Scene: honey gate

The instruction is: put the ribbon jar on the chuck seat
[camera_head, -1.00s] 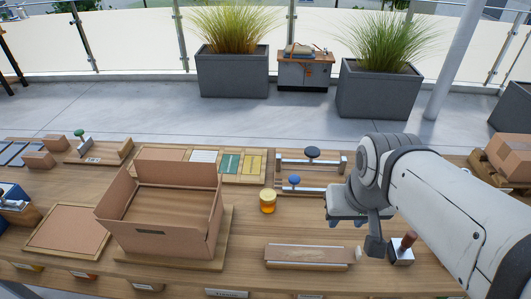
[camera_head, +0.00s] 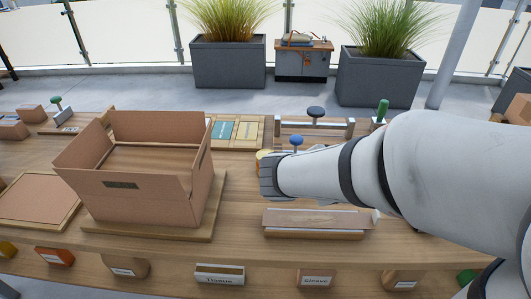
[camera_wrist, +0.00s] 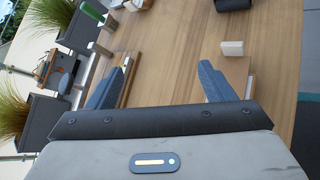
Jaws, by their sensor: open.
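A jar with a yellow top (camera_head: 262,158) stands on the table in the head view, mostly hidden behind my arm's end. No ribbon can be made out on it. In the wrist view my gripper (camera_wrist: 163,76) is open, its two blue-grey fingers wide apart with only bare wood between them. The jar is not recognisable in that view. The fingertips are hidden in the head view. I cannot tell for sure which fixture is the chuck seat; a metal rail fixture with a dark knob (camera_head: 315,111) and a blue knob (camera_head: 297,140) stand behind the jar.
A large open cardboard box (camera_head: 145,190) stands left of the jar. A long wooden tray (camera_head: 315,234) lies in front of my arm. A green-handled tool (camera_head: 382,110) stands at the back right. A small pale block (camera_wrist: 232,48) lies beyond the right finger.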

